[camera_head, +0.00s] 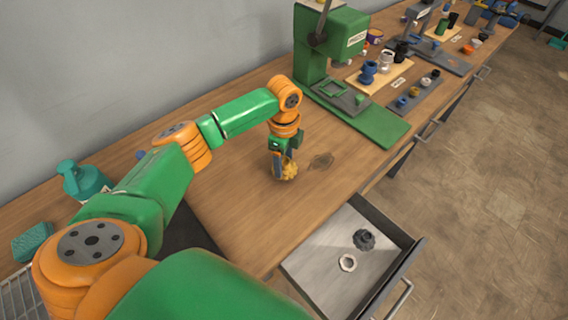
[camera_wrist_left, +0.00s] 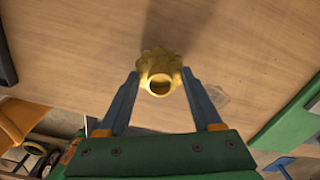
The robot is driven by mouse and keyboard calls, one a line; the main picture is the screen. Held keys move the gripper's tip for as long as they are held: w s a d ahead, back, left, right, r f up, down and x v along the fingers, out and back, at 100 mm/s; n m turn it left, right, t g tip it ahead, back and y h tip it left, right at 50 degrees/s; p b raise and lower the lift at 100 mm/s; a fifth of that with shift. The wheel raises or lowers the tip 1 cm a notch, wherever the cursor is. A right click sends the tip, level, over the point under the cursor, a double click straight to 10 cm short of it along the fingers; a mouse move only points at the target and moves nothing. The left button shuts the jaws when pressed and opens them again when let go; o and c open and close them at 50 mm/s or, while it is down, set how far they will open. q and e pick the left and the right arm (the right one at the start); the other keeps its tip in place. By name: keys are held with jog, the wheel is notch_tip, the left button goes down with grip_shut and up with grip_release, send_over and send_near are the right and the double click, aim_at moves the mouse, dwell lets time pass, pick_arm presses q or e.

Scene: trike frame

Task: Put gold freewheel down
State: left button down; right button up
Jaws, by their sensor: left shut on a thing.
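The gold freewheel (camera_head: 288,170) is a yellow toothed ring at the tip of my left gripper (camera_head: 283,168), over the wooden bench (camera_head: 250,215). In the left wrist view the freewheel (camera_wrist_left: 160,75) sits between the two fingertips of the left gripper (camera_wrist_left: 160,85), its round hole facing the camera. The left gripper is shut on it. The freewheel is low over the bench top; I cannot tell whether it touches the wood. My right gripper is not in view.
A green press (camera_head: 335,45) stands behind to the right, with trays of parts beyond. A teal bottle (camera_head: 82,180) stands at the left. The bench around the freewheel is clear.

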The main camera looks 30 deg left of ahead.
aim_at(284, 164)
pick_arm(q)
notch_tip(284, 164, down, 3)
jog(key=shift+r+p, duration=0.1)
jog(key=shift+p, duration=0.25)
grip_release()
notch_tip(284, 164, up, 12)
jog(key=b, duration=0.1)
jog(key=shift+b, duration=0.4)
